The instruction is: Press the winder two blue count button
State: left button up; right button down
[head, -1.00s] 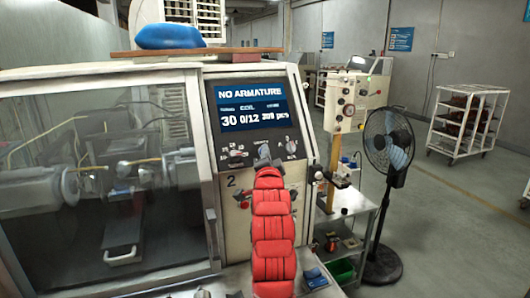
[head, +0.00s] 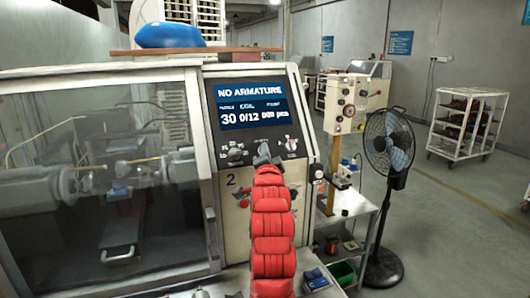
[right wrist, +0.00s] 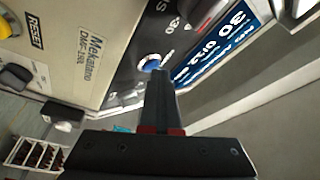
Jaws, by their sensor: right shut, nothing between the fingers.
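Winder two (head: 235,215), marked "2", is the pale machine with a dark display (head: 252,104) reading "NO ARMATURE", 30 and 0/12; the last number is too small to read surely. My right gripper (head: 262,151) is shut and empty at the control panel below the display. In the right wrist view the blue button (right wrist: 152,63) sits in a white ring. The shut fingertips (right wrist: 157,74) are right at it and partly cover it; I cannot tell whether they touch. In the head view my gripper hides the button. My left gripper is not in view.
Dark knobs (head: 235,153) and (head: 290,144) flank my gripper on the panel. A glass door (head: 100,170) covers the machine's left side. A fan (head: 388,160) and a small metal cart (head: 345,200) stand right. A blue bundle (head: 168,35) lies on top.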

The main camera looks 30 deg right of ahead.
jog(key=shift+s+a+r, duration=0.1)
jog(key=shift+s+r, duration=0.05)
jog(key=shift+s, duration=0.05)
jog(key=s+r, duration=0.1)
jog(key=s+r+b, duration=0.1)
jog(key=s, duration=0.1)
jog(key=s+a+r, duration=0.1)
jog(key=shift+s+r+b, duration=0.2)
jog(key=shift+s+b, duration=0.1)
dwell(0.7)
